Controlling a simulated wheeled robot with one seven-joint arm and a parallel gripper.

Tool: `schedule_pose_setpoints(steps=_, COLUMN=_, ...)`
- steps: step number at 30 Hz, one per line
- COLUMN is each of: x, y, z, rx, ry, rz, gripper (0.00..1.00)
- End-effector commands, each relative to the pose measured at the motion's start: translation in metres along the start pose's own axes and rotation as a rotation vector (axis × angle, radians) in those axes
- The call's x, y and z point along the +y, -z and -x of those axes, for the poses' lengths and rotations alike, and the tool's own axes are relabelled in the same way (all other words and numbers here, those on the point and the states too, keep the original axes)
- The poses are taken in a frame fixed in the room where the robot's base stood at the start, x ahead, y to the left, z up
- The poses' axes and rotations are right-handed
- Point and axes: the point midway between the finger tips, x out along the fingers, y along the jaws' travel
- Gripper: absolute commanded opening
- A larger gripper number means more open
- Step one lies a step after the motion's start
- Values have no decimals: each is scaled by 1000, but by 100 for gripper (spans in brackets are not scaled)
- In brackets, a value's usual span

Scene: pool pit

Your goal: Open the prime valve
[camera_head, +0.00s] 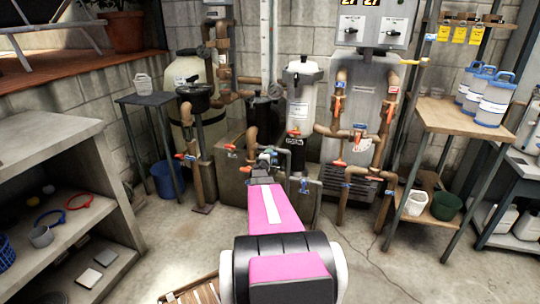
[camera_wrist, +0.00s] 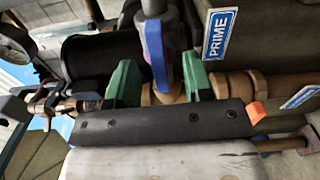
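In the wrist view, the prime valve has a blue lever handle (camera_wrist: 155,55) on a brass-coloured pipe. A blue-and-white PRIME label (camera_wrist: 219,34) is to its right. My gripper (camera_wrist: 161,78) has two green fingers, one on each side of the handle. The fingers are apart, with a visible gap between each finger and the handle, so nothing is gripped. In the head view, my gripper (camera_head: 264,168) is at the pipework in the middle, at the end of my pink arm. It hides much of the valve there.
A second blue-and-white label (camera_wrist: 301,97) and an orange part (camera_wrist: 256,112) are at the right in the wrist view. A gauge (camera_wrist: 14,45) is at the left. In the head view, pipes with red-handled valves (camera_head: 185,156) surround the work spot. Open floor (camera_head: 400,265) lies at front right.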

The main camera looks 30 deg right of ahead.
Motion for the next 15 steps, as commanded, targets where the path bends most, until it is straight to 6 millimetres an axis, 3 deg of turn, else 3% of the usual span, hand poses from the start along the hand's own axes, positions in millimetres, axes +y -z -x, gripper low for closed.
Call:
schedule_pose_setpoints(steps=8, x=0, y=0, z=3, rx=0, ry=0, rz=-2, gripper=47)
schedule_pose_setpoints(steps=15, x=1, y=-1, z=27, rx=0, ry=1, rz=-2, gripper=47)
